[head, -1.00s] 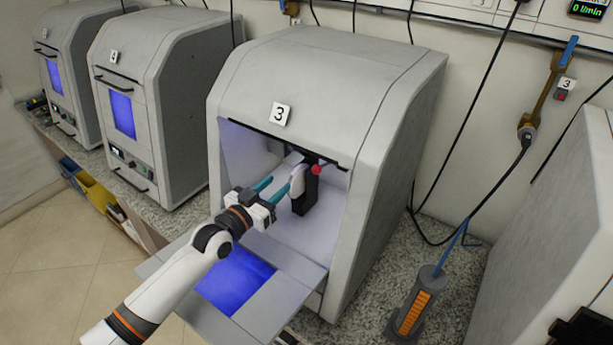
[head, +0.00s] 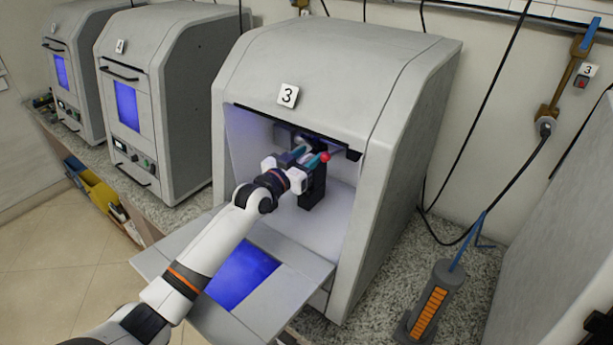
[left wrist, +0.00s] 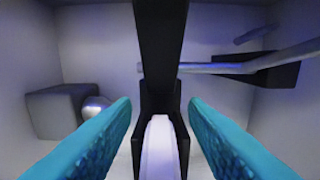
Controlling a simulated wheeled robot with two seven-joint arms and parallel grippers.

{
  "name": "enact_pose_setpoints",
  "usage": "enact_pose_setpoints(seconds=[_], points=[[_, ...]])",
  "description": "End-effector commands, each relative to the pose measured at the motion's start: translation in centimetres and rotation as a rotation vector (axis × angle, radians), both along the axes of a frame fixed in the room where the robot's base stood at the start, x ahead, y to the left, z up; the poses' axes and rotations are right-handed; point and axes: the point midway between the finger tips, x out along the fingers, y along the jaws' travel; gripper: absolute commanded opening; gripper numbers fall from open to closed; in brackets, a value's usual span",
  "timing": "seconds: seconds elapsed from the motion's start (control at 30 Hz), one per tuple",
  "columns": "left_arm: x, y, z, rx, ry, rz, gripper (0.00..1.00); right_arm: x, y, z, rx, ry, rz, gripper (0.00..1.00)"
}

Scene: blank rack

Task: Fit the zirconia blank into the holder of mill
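Mill 3 (head: 330,70) stands with its front door (head: 285,315) folded down. My left gripper (head: 310,158) reaches into its chamber, close to the black holder (head: 313,190) and a red knob (head: 325,157). In the left wrist view the two teal fingers (left wrist: 160,125) are open, one on each side of the white zirconia blank (left wrist: 159,150). The blank is seen edge-on between the dark prongs of the holder (left wrist: 159,95), with gaps to both fingers. How deep it is seated cannot be told. The gripper hides the blank in the head view.
Inside the chamber, a metal rod (left wrist: 215,68) and a grey block (left wrist: 62,110) flank the holder. Two closed mills (head: 160,100) (head: 72,75) stand to the left. A grey stand with an orange panel (head: 428,312) is on the counter to the right.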

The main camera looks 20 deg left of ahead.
Motion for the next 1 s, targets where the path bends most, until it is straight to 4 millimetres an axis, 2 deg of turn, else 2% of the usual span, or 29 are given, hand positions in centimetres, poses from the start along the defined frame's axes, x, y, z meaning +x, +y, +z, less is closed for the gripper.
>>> enact_pose_setpoints(seconds=[0.1, 0.3, 0.37, 0.77, 1.0], points=[[0.0, 0.0, 0.0, 0.000, 0.001, 0.000, 0.40, 0.0, -0.3, 0.1, -0.003, 0.000, 0.002, 0.31], [-0.1, 0.0, 0.0, 0.000, 0.001, 0.000, 0.07, -0.2, -0.4, 0.1, -0.005, 0.003, 0.002, 0.31], [-0.1, 0.0, 0.0, 0.000, 0.001, 0.000, 0.00, -0.2, -0.4, 0.1, -0.005, 0.003, 0.002, 0.31], [-0.2, 0.1, 0.2, -0.001, -0.003, 0.000, 0.00, -0.3, -0.4, 0.0, -0.005, 0.004, 0.002, 0.31], [-1.3, 0.5, 1.4, -0.001, -0.004, -0.001, 0.00, -0.3, -0.4, -0.3, -0.005, 0.004, 0.001, 0.31]])
